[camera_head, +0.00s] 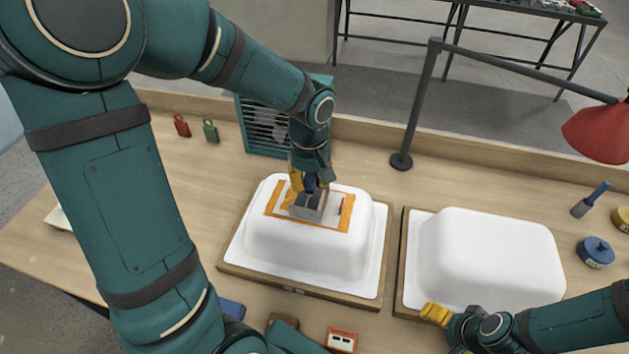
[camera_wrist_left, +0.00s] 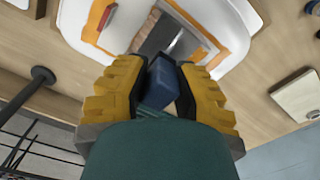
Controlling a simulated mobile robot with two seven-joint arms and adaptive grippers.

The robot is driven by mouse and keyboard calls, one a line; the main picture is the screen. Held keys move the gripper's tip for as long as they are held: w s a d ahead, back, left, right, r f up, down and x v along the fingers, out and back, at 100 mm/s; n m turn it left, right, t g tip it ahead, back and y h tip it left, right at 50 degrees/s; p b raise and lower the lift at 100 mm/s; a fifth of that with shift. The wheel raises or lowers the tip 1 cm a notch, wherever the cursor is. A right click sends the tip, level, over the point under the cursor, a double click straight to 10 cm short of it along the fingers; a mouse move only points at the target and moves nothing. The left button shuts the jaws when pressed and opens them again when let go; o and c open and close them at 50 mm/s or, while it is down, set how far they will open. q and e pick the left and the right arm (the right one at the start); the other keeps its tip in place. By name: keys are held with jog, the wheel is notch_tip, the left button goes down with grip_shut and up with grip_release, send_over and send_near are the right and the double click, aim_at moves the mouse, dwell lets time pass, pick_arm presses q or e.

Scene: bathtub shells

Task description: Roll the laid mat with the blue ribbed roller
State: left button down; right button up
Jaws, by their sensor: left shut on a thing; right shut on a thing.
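The laid mat (camera_head: 333,213) is a pale patch bordered by orange strips on top of the left white tub shell (camera_head: 275,255). My left gripper (camera_head: 309,183) points down over the mat, shut on the dark blue handle (camera_wrist_left: 163,82) of a tool. The tool's grey lower part (camera_head: 307,206) is over the middle of the mat; I cannot make out ribs or whether it touches. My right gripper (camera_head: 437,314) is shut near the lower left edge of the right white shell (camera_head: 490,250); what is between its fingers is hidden.
A red lamp (camera_head: 598,132) leans over the right side on a dark post (camera_head: 402,160). A blue-handled brush (camera_head: 590,200) and a blue tin (camera_head: 595,252) lie at the right. Red (camera_head: 181,125) and green (camera_head: 210,131) bottles stand back left, by a green slatted box (camera_head: 262,125).

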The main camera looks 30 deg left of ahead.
pick_arm(q)
jog(key=shift+s+a+p, duration=0.15)
jog(key=shift+s+a, duration=0.15)
jog(key=shift+a, duration=0.85)
jog(key=shift+s+a+p, duration=0.1)
jog(key=shift+s+a, duration=0.2)
jog(key=shift+a, duration=0.85)
jog(key=shift+s+a+p, duration=0.15)
jog(key=shift+s+a, duration=0.15)
jog(key=shift+a, duration=0.85)
pick_arm(e)
jog(key=shift+s+f, duration=0.2)
jog(key=shift+f, duration=0.05)
notch_tip(320, 180, up, 2)
jog(key=shift+p, duration=1.15)
jog(key=shift+w+r+p, duration=0.1)
jog(key=shift+r+p, duration=1.25)
jog(key=shift+r, duration=0.1)
pick_arm(q)
jog(key=r, duration=0.6)
jog(key=shift+w, duration=0.2)
